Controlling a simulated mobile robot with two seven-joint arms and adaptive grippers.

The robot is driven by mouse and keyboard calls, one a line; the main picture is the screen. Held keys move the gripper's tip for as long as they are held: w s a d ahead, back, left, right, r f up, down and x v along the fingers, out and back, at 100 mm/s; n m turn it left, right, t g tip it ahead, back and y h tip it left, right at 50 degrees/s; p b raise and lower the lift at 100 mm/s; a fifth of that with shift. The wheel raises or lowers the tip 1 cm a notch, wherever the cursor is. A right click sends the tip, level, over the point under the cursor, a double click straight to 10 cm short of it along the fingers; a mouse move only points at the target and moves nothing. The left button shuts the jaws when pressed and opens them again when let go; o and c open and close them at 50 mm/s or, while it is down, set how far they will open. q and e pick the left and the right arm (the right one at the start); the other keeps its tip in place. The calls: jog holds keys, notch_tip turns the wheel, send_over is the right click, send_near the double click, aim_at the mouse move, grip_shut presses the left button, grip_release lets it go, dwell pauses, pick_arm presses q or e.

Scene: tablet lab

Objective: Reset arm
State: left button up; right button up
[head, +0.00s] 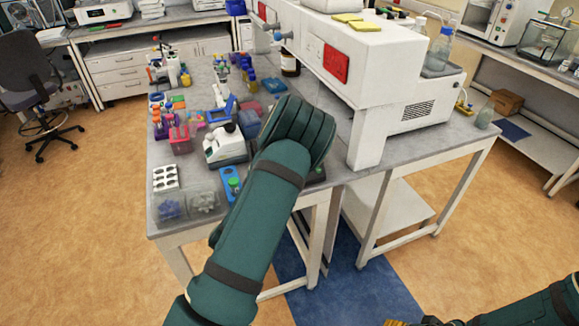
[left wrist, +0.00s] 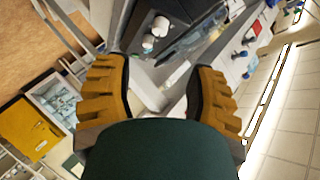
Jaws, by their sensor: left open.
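My left arm (head: 245,230), dark teal with darker bands, reaches up from the bottom over the front of the lab table (head: 240,75). Its rounded wrist end (head: 298,130) covers part of the tabletop, and the left gripper is hidden behind it in the head view. In the left wrist view my left gripper (left wrist: 160,80) shows two orange ribbed fingers, spread apart with nothing held between them. My right arm (head: 535,308) lies low at the bottom right corner. Only a small orange part of my right gripper (head: 397,323) shows at the bottom edge, so its jaws cannot be judged.
A white microscope-like device (head: 224,146), a white rack (head: 166,178), clear bins (head: 204,198) and several coloured tubes crowd the table left of my arm. A white shelf unit (head: 350,60) with a red panel rises to the right.

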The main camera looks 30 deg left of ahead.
pick_arm(q)
jog(key=s+d+f+n+g+h+b, duration=0.1)
jog(key=s+d+f+n+g+b, duration=0.2)
jog(key=d+f, duration=0.35)
jog(key=s+d+f+n+g+b, duration=0.2)
jog(key=s+d+f+n+g, duration=0.15)
jog(key=f, duration=0.65)
jog(key=s+d+f+n+g+h+b, duration=0.1)
jog(key=s+d, duration=0.3)
jog(key=d, duration=0.4)
jog(key=s+d+f+n+g+h+b, duration=0.2)
jog(key=s+d+g+h+b, duration=0.1)
jog(key=d, duration=0.4)
jog(key=shift+s+d+f+g+h, duration=0.35)
jog(key=shift+s+d+g+h, duration=0.05)
jog(key=shift+g+h, duration=0.3)
jog(key=shift+n, duration=0.25)
